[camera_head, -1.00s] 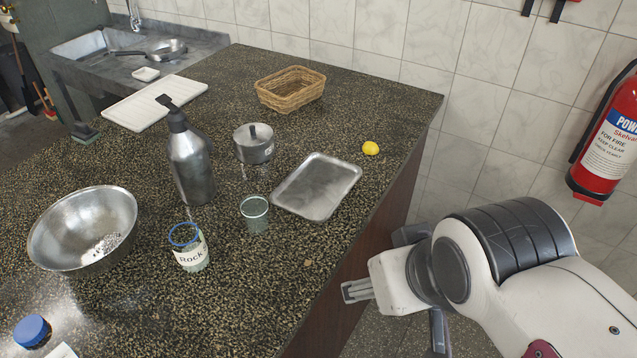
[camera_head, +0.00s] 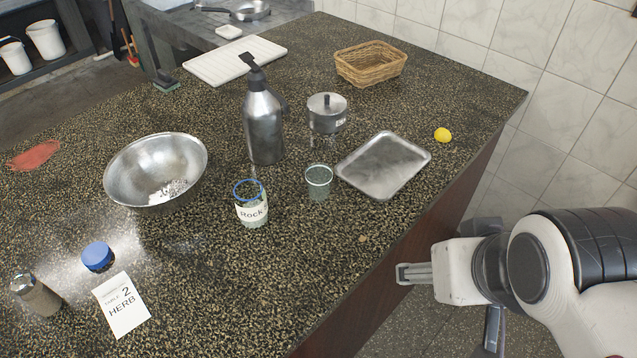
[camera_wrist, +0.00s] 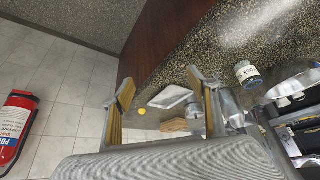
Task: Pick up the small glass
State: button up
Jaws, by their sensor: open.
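The small glass (camera_head: 318,182) is a clear, greenish tumbler standing upright on the speckled counter (camera_head: 250,290). It stands between a jar with a blue rim labelled "Rock" (camera_head: 252,205) and a metal tray (camera_head: 384,165). My gripper (camera_head: 414,273) is beyond the counter's right edge, to the right of and apart from the glass. In the wrist view my gripper (camera_wrist: 160,95) shows two spread fingers with nothing between them. I cannot make out the glass clearly in the wrist view.
A steel bottle (camera_head: 263,125), lidded pot (camera_head: 327,113) and metal bowl (camera_head: 155,170) stand behind or left of the glass. A lemon (camera_head: 443,135), wicker basket (camera_head: 371,64) and white board (camera_head: 235,60) lie farther back. A blue lid (camera_head: 97,256), shaker (camera_head: 36,295) and card (camera_head: 121,304) are front left.

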dwell(0.8)
jog(key=w+d+n+t, duration=0.2)
jog(key=w+d+t, duration=0.1)
jog(key=w, duration=1)
jog(key=w+d+n+t, duration=0.2)
jog(key=w+d, duration=0.1)
jog(key=w, duration=0.9)
jog(key=w+a+f+n+t+y, duration=0.1)
jog(key=w+a+f+n+y, duration=0.15)
jog(key=w+a, duration=0.2)
jog(key=n+g+y, duration=0.3)
jog(key=n+y, duration=0.2)
jog(key=y, duration=0.5)
send_near(319, 184)
jog(key=w, duration=0.1)
jog(key=w+a, duration=0.1)
jog(key=w, duration=0.2)
jog(key=shift+w+a+f, duration=0.2)
jog(key=shift+f, duration=0.1)
jog(key=shift+s+a+y, duration=0.25)
jog(key=shift+s, duration=0.15)
jog(key=shift+x, duration=1.3)
